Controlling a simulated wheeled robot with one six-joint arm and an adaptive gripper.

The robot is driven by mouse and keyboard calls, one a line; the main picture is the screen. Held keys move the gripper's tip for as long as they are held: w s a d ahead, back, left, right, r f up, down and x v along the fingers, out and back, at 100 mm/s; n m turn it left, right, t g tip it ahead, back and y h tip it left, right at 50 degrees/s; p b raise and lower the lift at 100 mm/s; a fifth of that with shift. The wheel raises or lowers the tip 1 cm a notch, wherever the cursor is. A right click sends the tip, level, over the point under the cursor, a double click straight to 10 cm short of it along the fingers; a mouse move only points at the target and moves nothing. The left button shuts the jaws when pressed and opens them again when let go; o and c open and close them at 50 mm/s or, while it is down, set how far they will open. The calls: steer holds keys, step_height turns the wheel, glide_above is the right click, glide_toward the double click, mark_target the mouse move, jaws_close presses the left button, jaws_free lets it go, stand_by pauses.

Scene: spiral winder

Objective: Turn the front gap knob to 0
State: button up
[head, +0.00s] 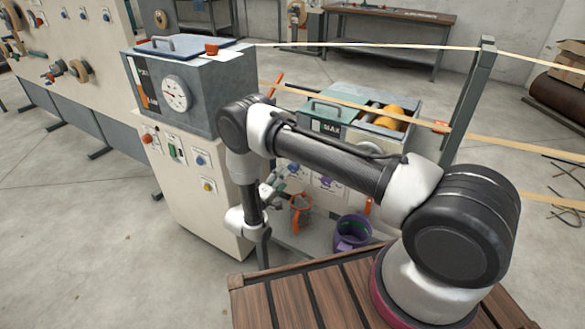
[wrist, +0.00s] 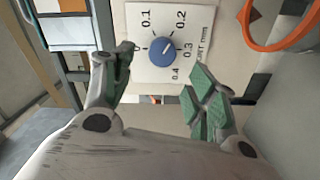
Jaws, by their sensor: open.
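In the wrist view a round blue knob (wrist: 162,50) sits on a white dial plate (wrist: 198,18), seen turned on its side. The knob's small pale pointer appears to face between 0.1 and 0.2, toward 0.2. My gripper (wrist: 164,76) is open and empty, with one green-padded finger on each side of the knob's lower part, apart from it. In the head view my gripper (head: 272,188) is by the machine's front panel; which knob there is this one, I cannot tell.
An orange ring-shaped rim (wrist: 284,30) is close to the plate's right in the wrist view. In the head view an orange holder (head: 300,207) and a purple bucket (head: 351,233) stand below the panel. A grey control cabinet (head: 205,95) stands left. A wooden slatted top (head: 300,300) lies in front.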

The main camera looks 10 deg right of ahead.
steer(key=x, duration=0.7)
steer(key=shift+w+d, duration=0.2)
steer(key=shift+d, duration=0.05)
steer(key=shift+f, duration=0.15)
steer(key=c, duration=1)
